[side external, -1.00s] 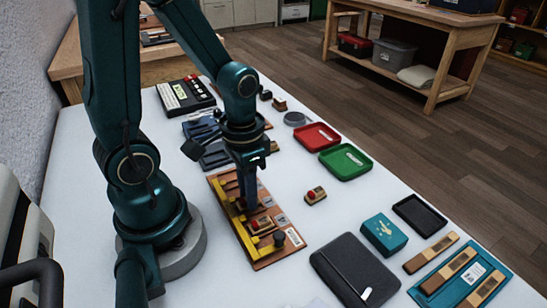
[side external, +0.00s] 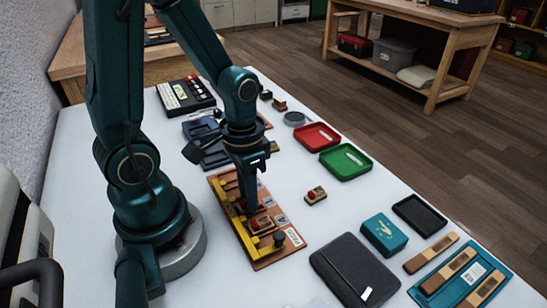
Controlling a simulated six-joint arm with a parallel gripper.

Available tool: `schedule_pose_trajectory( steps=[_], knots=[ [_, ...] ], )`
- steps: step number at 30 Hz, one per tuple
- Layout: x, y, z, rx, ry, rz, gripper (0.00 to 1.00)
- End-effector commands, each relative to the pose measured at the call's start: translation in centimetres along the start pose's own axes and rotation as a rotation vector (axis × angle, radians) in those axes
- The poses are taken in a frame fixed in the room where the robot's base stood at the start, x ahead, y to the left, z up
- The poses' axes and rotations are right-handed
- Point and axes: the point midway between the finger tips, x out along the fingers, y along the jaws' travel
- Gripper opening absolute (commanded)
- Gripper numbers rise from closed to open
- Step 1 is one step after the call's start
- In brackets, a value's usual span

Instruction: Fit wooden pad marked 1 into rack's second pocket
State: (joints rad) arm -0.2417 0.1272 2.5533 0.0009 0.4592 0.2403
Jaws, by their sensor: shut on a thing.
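The rack (side external: 287,257) is an orange-brown board with a yellow rail, lying in front of my base. My gripper (side external: 249,207) points down over the middle of the rack, its fingers low between the pockets. It is shut on a small wooden pad, mostly hidden by the fingers; its mark cannot be read. Another red-topped wooden pad (side external: 315,195) lies loose on the table, right of the rack. Whether the held pad is seated cannot be told.
Red (side external: 316,137) and green (side external: 346,162) trays, a teal box (side external: 384,234), a black notebook (side external: 354,270) and a black tray (side external: 420,215) lie to the right.

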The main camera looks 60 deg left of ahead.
Motion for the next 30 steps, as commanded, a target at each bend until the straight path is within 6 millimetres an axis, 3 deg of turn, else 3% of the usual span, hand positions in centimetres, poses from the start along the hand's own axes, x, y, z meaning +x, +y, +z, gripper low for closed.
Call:
schedule_pose_trajectory(
  steps=[10,11,13,23,30],
  knots=[
    [0.1,0.0,0.0,0.000,0.000,0.000,0.00],
    [0.1,0.0,0.0,0.000,0.000,0.000,0.33],
    [0.1,0.0,0.0,0.000,0.000,0.000,0.60],
    [0.0,0.0,0.0,0.000,0.001,0.000,0.61],
    [-1.2,0.0,-0.1,0.000,0.004,-0.001,0.61]
  ],
)
